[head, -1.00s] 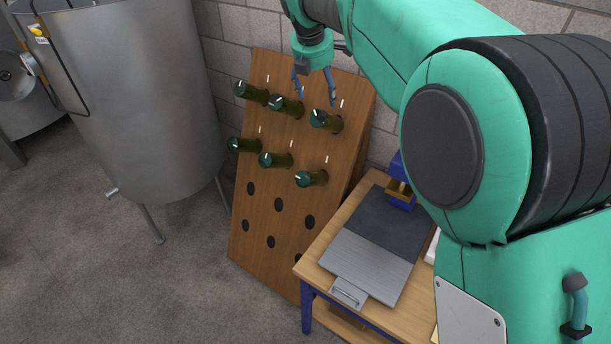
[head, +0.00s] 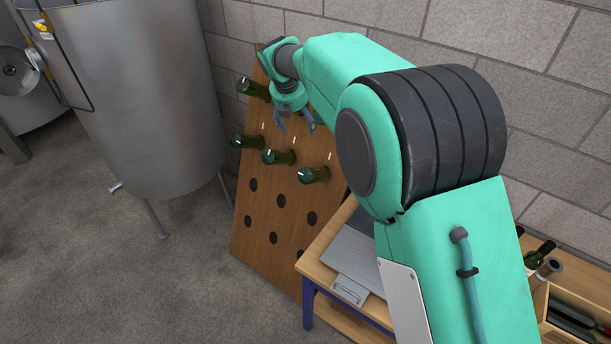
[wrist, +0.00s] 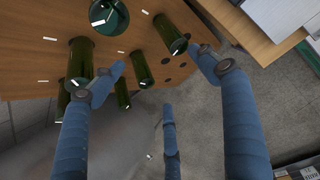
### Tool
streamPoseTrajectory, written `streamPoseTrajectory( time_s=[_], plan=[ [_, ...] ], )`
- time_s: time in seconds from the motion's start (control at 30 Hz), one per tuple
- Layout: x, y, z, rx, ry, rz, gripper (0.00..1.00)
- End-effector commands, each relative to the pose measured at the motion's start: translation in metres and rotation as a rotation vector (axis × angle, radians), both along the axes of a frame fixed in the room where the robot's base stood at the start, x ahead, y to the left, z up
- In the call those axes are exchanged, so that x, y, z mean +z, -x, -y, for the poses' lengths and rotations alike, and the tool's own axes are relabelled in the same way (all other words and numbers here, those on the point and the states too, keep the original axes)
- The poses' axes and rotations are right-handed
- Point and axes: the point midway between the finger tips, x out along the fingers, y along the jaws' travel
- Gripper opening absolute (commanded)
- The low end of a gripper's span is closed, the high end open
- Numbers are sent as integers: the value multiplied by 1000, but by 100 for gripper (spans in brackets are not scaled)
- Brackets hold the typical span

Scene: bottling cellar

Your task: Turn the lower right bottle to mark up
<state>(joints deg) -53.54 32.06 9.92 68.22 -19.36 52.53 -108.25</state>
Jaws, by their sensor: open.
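The lower right bottle (head: 313,175) is green and sticks out of the sloping wooden rack, base end outward, at the right of the lower row. A small pale mark shows on its end; I cannot tell its exact direction. It also shows in the wrist view (wrist: 170,34), near the top, left of the right finger. My gripper (head: 297,128) is open and empty, above and slightly left of this bottle, in front of the upper row. In the wrist view its three blue fingers (wrist: 160,75) are spread, touching no bottle that I can make out.
The rack (head: 262,210) holds other green bottles: lower middle (head: 278,157), lower left (head: 246,141), upper left (head: 254,90). My arm hides upper ones in the head view. Empty holes lie below. A table (head: 318,262) stands right of the rack, a steel tank (head: 145,100) left.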

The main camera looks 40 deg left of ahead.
Motion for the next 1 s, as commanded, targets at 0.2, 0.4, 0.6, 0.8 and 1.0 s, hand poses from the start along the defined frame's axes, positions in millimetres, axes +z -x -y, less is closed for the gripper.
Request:
streamPoseTrajectory(
  time_s=[0.2,0.4,0.6,0.8,1.0],
  plan=[
    [-93,1,2,1,7,-4,75],
    [-161,0,1,-1,2,-1,75],
    [-175,0,0,-1,0,0,75],
    [-175,0,0,-1,0,0,75],
    [-178,-1,0,-1,1,0,75]
  ],
)
